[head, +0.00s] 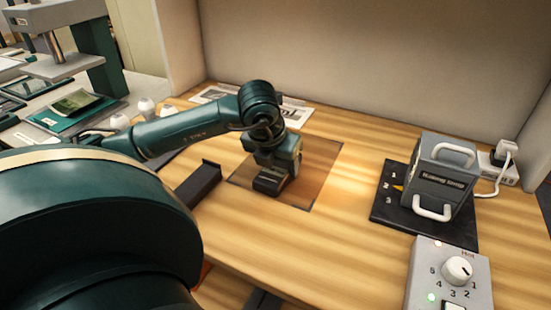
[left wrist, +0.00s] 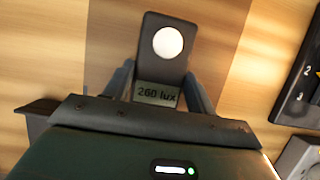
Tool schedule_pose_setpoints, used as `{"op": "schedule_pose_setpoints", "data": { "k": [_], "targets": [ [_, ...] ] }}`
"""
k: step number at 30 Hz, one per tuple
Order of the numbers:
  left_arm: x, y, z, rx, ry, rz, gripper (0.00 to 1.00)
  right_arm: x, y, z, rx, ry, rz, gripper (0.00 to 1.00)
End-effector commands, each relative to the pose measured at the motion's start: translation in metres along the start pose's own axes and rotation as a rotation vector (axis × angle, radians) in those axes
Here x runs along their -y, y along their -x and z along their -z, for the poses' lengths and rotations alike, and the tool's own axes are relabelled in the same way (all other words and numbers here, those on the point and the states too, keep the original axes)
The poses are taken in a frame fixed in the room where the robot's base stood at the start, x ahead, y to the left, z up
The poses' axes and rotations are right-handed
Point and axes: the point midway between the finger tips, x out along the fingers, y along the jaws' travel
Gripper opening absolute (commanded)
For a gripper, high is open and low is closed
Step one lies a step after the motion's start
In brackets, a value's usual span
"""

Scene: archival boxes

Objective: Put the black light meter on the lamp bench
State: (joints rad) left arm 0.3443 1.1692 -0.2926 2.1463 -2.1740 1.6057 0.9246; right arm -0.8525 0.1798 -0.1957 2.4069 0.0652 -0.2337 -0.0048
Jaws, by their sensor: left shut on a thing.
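The black light meter (left wrist: 154,67) shows in the left wrist view with a white round dome and a display reading "260 lux". My left gripper (left wrist: 160,92) is shut on it, one finger on each side. In the head view, the meter (head: 268,184) is under my left gripper (head: 276,172), over the darker square patch on the wooden bench (head: 320,240). It is at or very close to the surface; I cannot tell if it touches. My right gripper is not in view.
A dark grey box with white handles (head: 440,182) stands on a black mat (head: 395,212) at right. A control box with a knob (head: 447,275) is at front right. A black block (head: 198,184) lies left of the meter. A printed sheet (head: 295,113) lies behind. The bench's middle is clear.

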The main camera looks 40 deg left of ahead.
Motion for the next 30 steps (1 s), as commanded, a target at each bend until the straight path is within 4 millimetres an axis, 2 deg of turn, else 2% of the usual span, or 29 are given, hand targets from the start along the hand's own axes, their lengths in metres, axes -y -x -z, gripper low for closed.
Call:
{"op": "schedule_pose_setpoints", "data": {
  "k": [10,11,18,30],
  "targets": [
    [0.000,-0.003,0.001,0.002,0.000,0.000,0.29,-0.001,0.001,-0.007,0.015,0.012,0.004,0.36],
    [0.000,-0.002,0.000,0.001,0.000,0.000,0.57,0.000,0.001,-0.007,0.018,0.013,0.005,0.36],
    [0.000,-0.002,0.000,0.001,0.000,0.000,0.77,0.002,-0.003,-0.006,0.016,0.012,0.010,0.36],
    [-0.002,0.006,-0.004,0.001,0.000,0.000,0.78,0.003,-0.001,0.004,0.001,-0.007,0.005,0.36]
  ]
}}
